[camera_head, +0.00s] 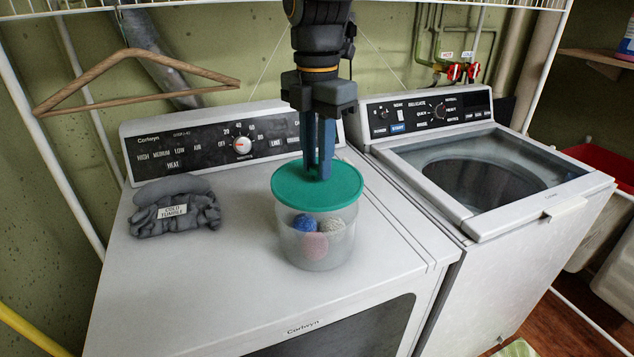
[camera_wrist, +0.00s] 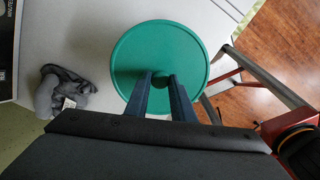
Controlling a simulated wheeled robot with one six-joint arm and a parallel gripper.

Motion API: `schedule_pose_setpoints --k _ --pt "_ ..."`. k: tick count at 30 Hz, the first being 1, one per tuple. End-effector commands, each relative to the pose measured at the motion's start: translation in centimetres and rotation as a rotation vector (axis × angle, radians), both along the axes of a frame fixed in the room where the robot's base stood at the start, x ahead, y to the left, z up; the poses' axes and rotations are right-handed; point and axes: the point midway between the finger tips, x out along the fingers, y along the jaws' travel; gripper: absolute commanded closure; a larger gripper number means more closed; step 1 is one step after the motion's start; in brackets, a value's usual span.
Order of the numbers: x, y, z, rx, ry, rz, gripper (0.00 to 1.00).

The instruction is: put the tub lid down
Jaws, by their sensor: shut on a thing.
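The round green tub lid (camera_head: 292,188) is at the top of the clear tub (camera_head: 340,252), which stands on the left machine. My gripper (camera_head: 320,174) points straight down at the lid's middle, its blue fingers shut on the lid's knob, mostly hidden between them. The lid looks level and lined up with the tub's rim; I cannot tell whether it rests on it or hangs just above. Blue, pale and pink balls show through the tub wall. In the wrist view the lid (camera_wrist: 165,42) lies beneath my gripper (camera_wrist: 162,84) and hides the tub.
The tub stands on the white dryer top (camera_head: 215,270). A grey cloth bundle (camera_head: 175,210) with a label lies to its left; a wooden hanger (camera_head: 135,75) hangs above. A washer (camera_head: 490,180) with a glass lid stands at right. The dryer top's front left is clear.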

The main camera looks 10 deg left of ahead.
Motion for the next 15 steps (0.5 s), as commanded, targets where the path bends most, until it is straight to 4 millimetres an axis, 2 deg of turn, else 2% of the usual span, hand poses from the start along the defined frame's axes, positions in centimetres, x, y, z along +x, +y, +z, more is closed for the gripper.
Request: schedule_pose_setpoints --k 3,7,12,15 --pt "0.1 0.0 2.0 0.003 -0.003 0.0 0.99" --pt "0.1 0.0 3.5 0.002 -0.003 0.0 0.99" --pt "-0.1 0.2 4.2 0.001 -0.001 0.004 0.99" --pt "-0.7 1.4 3.6 -0.001 0.002 0.026 0.99"
